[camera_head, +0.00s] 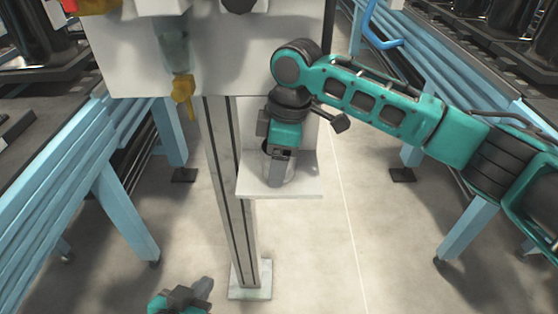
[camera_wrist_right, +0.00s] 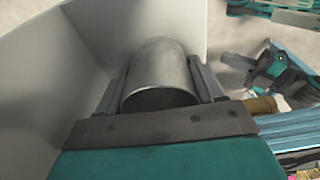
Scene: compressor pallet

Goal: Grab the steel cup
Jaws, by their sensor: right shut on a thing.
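The steel cup (camera_wrist_right: 160,75) is a plain grey metal cylinder. In the right wrist view it sits between the two fingers of my right gripper (camera_wrist_right: 162,88), which touch it on both sides. In the head view the cup (camera_head: 276,172) is partly hidden below my right gripper (camera_head: 277,157), just over the small white shelf (camera_head: 300,188). I cannot tell whether the cup still touches the shelf. My left gripper (camera_head: 196,294) shows at the bottom of the head view, far below and left of the shelf; its fingertips are hard to make out.
A grey post (camera_head: 230,190) carries the shelf and stands on a floor plate. A white box (camera_head: 200,55) with a brass fitting (camera_head: 183,88) is above. Blue racks (camera_head: 75,150) with dark parts flank both sides. The floor between is clear.

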